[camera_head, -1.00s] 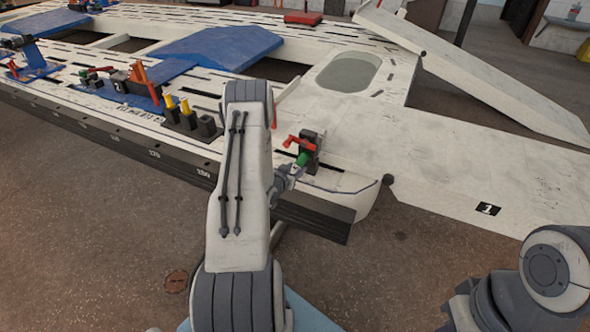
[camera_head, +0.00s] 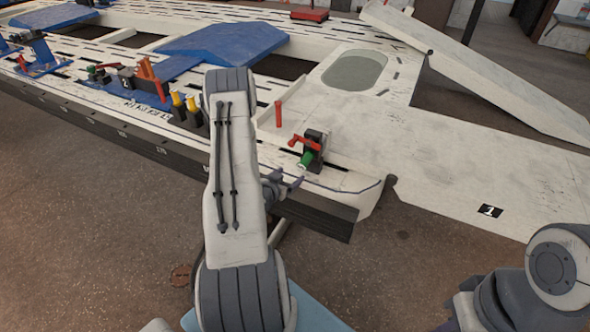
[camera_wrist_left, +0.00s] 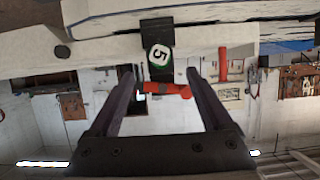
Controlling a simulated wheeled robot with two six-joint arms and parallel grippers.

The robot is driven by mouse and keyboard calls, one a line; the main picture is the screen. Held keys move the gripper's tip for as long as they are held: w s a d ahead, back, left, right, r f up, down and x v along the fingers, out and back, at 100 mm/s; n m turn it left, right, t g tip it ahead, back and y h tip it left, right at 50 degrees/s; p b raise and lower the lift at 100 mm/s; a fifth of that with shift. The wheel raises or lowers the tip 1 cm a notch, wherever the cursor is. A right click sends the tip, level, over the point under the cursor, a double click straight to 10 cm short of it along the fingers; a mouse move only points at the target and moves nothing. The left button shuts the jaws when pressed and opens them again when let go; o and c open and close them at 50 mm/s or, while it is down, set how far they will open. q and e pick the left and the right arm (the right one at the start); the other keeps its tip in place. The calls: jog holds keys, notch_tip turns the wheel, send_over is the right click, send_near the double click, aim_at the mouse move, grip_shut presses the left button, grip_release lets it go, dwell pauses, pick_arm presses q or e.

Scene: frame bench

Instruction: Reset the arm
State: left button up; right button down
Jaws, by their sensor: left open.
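My left gripper (camera_head: 287,184) is open and empty at the bench's front edge, partly hidden behind my left arm. Just beyond it stands a dark toggle clamp (camera_head: 316,146) with a red handle (camera_head: 303,142) and a green end (camera_head: 305,160). The gripper is apart from the clamp. In the left wrist view, which looks upside down, both fingers (camera_wrist_left: 160,73) are spread, and the clamp's round face marked 5 (camera_wrist_left: 159,56) and its red handle (camera_wrist_left: 166,89) appear between them. My right arm is at the lower right; its gripper is out of view.
The long white slotted frame bench (camera_head: 440,160) fills the middle, its dark front rail (camera_head: 313,215) facing me. Yellow-topped pins (camera_head: 186,106), blue plates (camera_head: 222,43) and more clamps stand on the left. A tilted white panel (camera_head: 480,75) rises at the back right. Floor is clear in front.

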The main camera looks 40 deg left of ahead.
pick_arm(q)
jog(key=shift+v, duration=0.8)
jog(key=shift+d, duration=0.1)
